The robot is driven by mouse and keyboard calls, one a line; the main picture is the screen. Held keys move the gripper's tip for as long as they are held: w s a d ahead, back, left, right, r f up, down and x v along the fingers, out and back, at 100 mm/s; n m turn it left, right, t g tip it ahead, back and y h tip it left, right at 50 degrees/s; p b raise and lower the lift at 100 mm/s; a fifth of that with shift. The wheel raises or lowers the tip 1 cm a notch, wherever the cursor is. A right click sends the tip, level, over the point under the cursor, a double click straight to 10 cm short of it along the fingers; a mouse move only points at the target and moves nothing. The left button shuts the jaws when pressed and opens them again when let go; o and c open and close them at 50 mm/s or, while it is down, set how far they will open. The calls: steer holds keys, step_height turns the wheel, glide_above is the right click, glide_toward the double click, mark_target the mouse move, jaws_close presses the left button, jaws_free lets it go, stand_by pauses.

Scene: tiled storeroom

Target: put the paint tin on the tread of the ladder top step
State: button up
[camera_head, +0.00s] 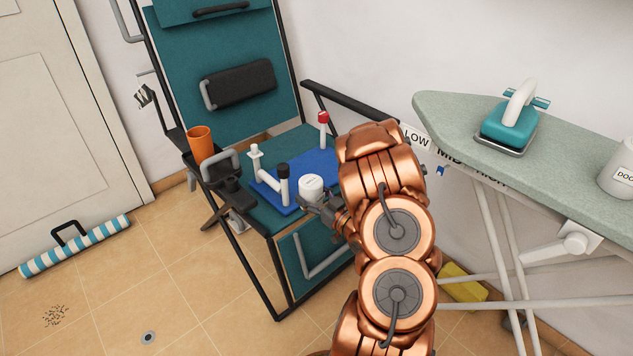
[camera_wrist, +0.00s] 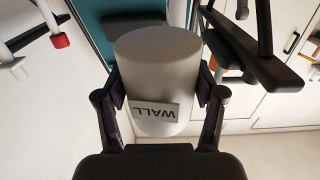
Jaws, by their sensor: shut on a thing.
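My gripper (camera_head: 322,206) is shut on the paint tin (camera_head: 311,186), a small white cylinder. The wrist view shows the tin (camera_wrist: 158,62) between the two fingers of my gripper (camera_wrist: 160,90), with a "WALL" label facing the camera. In the head view the tin is over the front right part of a teal folding chair's seat (camera_head: 288,228). It looks held above the seat, but the gap is hard to judge. I cannot make out a ladder or its top step in either view.
A blue board (camera_head: 318,166) with white, black-capped and red-capped posts lies on the seat. An orange cup (camera_head: 200,143) is at the chair's left arm. An ironing board (camera_head: 450,118) with a teal iron (camera_head: 508,128) stands right.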

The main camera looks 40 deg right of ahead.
steer(key=w+b, duration=0.1)
steer(key=b, duration=0.2)
steer(key=shift+d+f, duration=0.35)
steer(key=b, duration=0.2)
steer(key=shift+w+d+r+b, duration=0.1)
steer(key=shift+w+d+b, duration=0.2)
steer(key=shift+d, duration=0.05)
steer(key=shift+w+d+r, duration=0.15)
steer(key=shift+w+d, duration=0.05)
steer(key=shift+d, duration=0.15)
steer(key=w+d+b, duration=0.1)
steer(key=w+d, duration=0.1)
steer(key=d, duration=0.1)
steer(key=w+d+b, duration=0.1)
steer(key=w+d, duration=0.1)
steer(key=d, duration=0.2)
steer(key=w+d+f+b, duration=0.1)
steer(key=w+d, duration=0.1)
steer(key=d, duration=0.1)
steer(key=shift+w+d+f, duration=0.1)
steer(key=shift+w+d, duration=0.25)
steer(key=shift+f+b, duration=1.05)
steer(key=shift+f, duration=0.7)
steer(key=shift+f, duration=0.1)
steer(key=o, duration=1.6)
steer(key=shift+c, duration=0.2)
